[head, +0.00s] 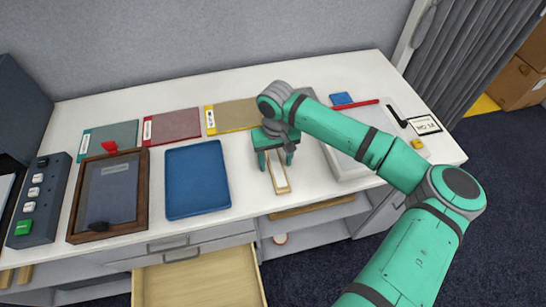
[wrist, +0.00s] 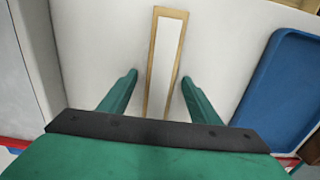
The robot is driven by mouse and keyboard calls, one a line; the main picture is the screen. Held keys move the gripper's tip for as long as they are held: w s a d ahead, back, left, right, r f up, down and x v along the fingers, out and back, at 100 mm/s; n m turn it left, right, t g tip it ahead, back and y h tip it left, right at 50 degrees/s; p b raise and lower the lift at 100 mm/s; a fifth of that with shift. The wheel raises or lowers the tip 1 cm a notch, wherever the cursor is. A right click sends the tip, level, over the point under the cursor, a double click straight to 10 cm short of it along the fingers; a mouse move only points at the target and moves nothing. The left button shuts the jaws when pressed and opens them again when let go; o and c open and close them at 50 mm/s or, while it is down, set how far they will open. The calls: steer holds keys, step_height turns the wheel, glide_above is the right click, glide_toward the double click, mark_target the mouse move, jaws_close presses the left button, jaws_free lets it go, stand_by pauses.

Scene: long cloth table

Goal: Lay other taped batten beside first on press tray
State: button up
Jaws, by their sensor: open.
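A pale wooden batten (head: 279,178) with a white taped face lies on the white table, its long side pointing toward the table's front edge. It also shows in the wrist view (wrist: 168,50), running between my fingers. My gripper (head: 276,162) is open above the batten, one finger on each side; in the wrist view my gripper (wrist: 159,77) shows a gap on both sides of it. A flat blue tray (head: 196,182) lies left of the batten and looks empty. A pale raised tray (head: 349,172) lies to the right, partly hidden by my arm. I see no second batten.
A dark wooden frame (head: 75,215) and a grey button box (head: 40,205) stand at the left. Green, red and yellow-edged mats (head: 172,126) line the back. A drawer (head: 200,285) stands open below the front edge. A red bar (head: 355,104) lies at the right.

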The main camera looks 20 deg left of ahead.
steer(key=shift+c, duration=0.3)
steer(key=c, duration=1.3)
steer(key=shift+r, duration=0.1)
